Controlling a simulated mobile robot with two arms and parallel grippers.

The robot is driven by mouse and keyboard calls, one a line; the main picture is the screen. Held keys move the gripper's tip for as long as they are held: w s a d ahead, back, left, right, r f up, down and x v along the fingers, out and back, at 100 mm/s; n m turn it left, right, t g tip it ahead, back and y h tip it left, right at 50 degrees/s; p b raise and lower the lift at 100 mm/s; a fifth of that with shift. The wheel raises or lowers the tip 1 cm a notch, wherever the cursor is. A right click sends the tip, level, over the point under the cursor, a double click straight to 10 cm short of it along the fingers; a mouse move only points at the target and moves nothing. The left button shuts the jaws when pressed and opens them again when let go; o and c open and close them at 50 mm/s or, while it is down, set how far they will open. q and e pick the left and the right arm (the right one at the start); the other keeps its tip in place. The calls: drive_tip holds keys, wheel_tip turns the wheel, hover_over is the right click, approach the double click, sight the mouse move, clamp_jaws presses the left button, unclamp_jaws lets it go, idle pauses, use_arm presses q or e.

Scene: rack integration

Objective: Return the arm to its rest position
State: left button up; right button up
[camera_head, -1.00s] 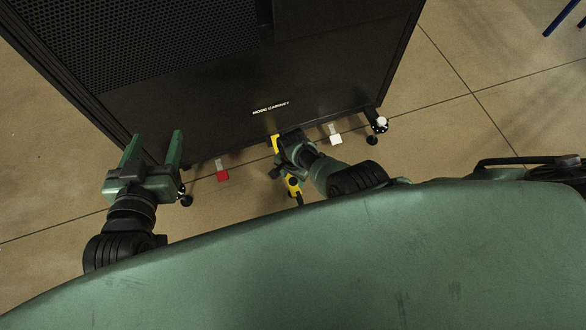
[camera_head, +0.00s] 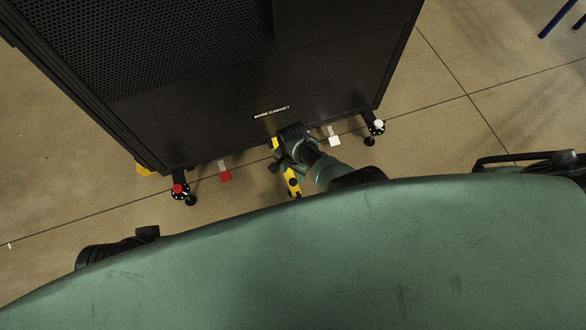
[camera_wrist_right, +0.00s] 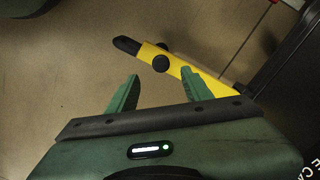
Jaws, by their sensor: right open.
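My right gripper (camera_head: 280,163) is at the lower front edge of the black cabinet (camera_head: 200,130) in the head view. In the right wrist view the right gripper (camera_wrist_right: 159,76) is open, with its two green fingers apart. A yellow bar (camera_wrist_right: 187,70) with a black end and a round black knob lies across just beyond the fingertips; the right finger overlaps it in the picture. The bar also shows in the head view (camera_head: 291,182), partly hidden by the right gripper. Of my left arm (camera_head: 112,250) only dark links show at the lower left; its gripper is out of sight.
A red tag (camera_head: 225,176) and a white tag (camera_head: 334,141) stick out from the cabinet's lower edge. Cabinet feet with a red knob (camera_head: 179,190) and a white knob (camera_head: 377,126) stand at its corners.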

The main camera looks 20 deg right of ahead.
use_arm(q)
drive_tip(key=shift+s, duration=0.1)
use_arm(e)
drive_tip(key=shift+d, duration=0.1)
idle(0.5)
